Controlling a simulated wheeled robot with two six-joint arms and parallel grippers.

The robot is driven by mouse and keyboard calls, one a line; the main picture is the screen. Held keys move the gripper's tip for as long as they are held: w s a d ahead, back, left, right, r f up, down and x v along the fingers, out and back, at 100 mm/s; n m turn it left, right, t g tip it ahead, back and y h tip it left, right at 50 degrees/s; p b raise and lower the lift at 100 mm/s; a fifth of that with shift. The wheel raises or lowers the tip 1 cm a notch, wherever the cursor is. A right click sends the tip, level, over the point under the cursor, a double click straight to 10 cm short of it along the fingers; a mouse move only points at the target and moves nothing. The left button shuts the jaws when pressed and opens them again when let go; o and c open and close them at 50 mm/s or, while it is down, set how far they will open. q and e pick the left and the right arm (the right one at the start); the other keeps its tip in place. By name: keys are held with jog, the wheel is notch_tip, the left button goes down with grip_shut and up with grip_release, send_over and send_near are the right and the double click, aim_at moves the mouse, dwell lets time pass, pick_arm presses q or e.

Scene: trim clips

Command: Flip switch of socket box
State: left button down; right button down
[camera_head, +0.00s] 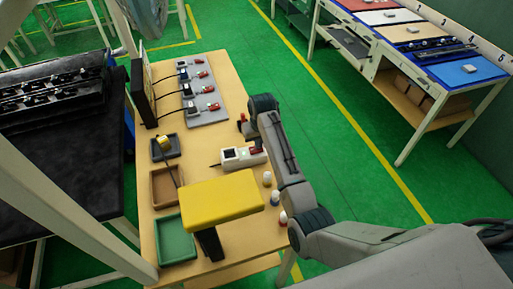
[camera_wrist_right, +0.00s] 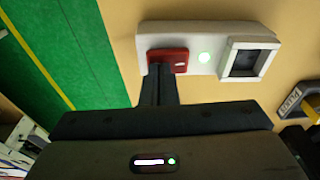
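The white socket box (camera_head: 236,159) lies on the tan table in the head view, with a red switch (camera_head: 257,150) at its right end. Nothing shows between the fingers. In the head view my right arm partly hides the gripper.
Small trays, including a green one (camera_head: 175,239), line the left side. A grey board (camera_head: 207,110) with several switches lies farther back. Small bottles (camera_head: 267,178) stand near the right edge.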

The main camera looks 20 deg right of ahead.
jog(key=shift+s+f, duration=0.1)
jog(key=shift+f, duration=0.2)
jog(key=shift+r+p, duration=0.75)
jog(key=shift+r, duration=2.8)
